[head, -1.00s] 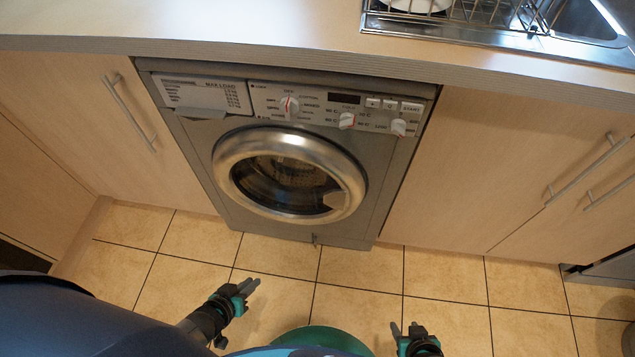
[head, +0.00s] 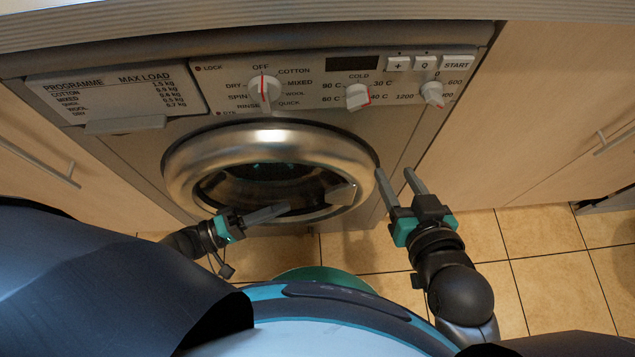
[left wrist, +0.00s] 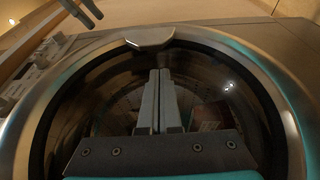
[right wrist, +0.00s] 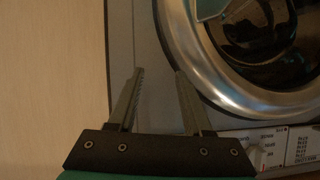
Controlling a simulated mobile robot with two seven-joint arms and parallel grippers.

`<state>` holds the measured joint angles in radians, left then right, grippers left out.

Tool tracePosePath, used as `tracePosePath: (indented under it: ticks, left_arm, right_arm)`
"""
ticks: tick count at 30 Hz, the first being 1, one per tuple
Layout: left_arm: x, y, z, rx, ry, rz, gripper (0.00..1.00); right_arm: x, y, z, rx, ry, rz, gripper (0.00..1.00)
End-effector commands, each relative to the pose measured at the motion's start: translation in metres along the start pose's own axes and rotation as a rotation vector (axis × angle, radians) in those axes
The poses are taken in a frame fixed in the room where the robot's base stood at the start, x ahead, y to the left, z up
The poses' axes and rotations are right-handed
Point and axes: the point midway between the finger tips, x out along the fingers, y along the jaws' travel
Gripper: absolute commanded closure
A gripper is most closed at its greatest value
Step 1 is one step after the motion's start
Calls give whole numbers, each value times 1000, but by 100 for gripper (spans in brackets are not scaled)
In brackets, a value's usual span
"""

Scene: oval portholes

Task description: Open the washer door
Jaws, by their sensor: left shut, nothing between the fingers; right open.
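The washer (head: 135,150) is grey, with a round door (head: 330,150) in a wide silver rim around dark glass. The door looks closed. A light handle piece (head: 341,194) sits at the lower right of the door; in the left wrist view the handle (left wrist: 149,37) is at the top of the rim. My left gripper (head: 286,207) is shut and empty, in front of the lower part of the door. Its fingers (left wrist: 160,75) point toward the handle, over the glass. My right gripper (head: 395,176) is open and empty, just right of the door rim; it also shows in the right wrist view (right wrist: 158,75).
The control panel (head: 310,88) with knobs and a detergent drawer (head: 115,97) is above the door. A countertop (head: 250,18) overhangs the top. Wooden cabinets (head: 560,110) flank the washer. Tiled floor (head: 540,260) lies below.

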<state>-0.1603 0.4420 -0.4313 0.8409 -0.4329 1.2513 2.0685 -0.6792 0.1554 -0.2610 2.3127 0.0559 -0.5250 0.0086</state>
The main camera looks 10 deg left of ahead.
Motion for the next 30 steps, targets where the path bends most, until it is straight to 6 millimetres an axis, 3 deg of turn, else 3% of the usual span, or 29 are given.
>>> tracePosePath:
  ticks: [15,21,30]
  left_arm:
    - [81,0,-1,0,4,3,100]
    - [94,0,-1,1,4,1,100]
    - [98,1,-1,1,4,0,100]
  right_arm:
    - [1,-17,-8,32,184,-45,50]
    - [-1,-21,-12,44,240,-56,50]
    - [-2,-22,-13,46,253,-58,50]
